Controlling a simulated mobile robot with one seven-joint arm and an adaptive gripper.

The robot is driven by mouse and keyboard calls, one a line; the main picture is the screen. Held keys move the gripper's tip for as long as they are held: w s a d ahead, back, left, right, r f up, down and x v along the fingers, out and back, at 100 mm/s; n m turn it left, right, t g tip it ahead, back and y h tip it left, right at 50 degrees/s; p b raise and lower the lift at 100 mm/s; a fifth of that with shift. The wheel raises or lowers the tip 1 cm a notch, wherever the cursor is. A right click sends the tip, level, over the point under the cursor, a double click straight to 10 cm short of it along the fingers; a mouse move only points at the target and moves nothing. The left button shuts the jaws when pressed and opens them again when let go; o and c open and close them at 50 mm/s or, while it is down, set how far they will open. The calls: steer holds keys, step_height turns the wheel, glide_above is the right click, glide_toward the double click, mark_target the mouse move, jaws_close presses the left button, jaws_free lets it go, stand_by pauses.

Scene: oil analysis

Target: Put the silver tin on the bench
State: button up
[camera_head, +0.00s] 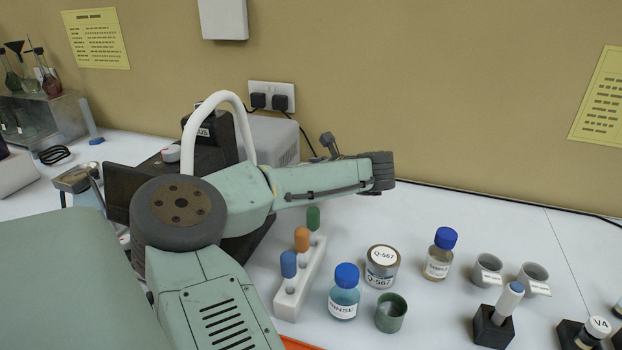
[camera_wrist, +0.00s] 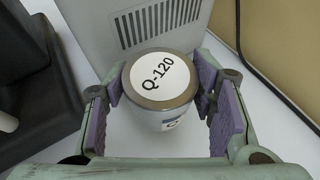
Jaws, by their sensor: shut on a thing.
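A silver tin (camera_wrist: 148,98) with a round white lid label reading Q-120 is between the purple finger pads of my gripper (camera_wrist: 161,88) in the wrist view. The pads close on it from left and right. It looks upright in front of a grey vented box, over a white surface. I cannot tell whether its base touches that surface. In the head view my arm hides this tin and my fingers. Another silver tin (camera_head: 381,268), labelled Q-567, stands on the white bench (camera_head: 430,210) at right of centre.
The grey vented box (camera_head: 272,139) and a dark apparatus (camera_head: 127,190) stand behind my arm. A white rack (camera_head: 301,285) with coloured-top pieces, a RINSE bottle (camera_head: 344,297), a green cup (camera_head: 391,313) and an amber bottle (camera_head: 439,256) surround the Q-567 tin. Bare bench lies behind them.

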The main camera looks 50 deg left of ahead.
steer(key=shift+f+p, duration=0.4)
steer(key=shift+f, duration=1.5)
steer(key=shift+f, duration=0.15)
steer(key=o, duration=1.2)
steer(key=shift+o, duration=0.2)
steer(key=shift+d, duration=0.3)
steer(key=b+v, duration=0.3)
steer(key=v, duration=0.8)
steer(key=shift+d+r+b, duration=0.2)
steer(key=shift+r+b, duration=0.15)
steer(key=shift+b, duration=0.05)
steer(key=shift+s, duration=0.1)
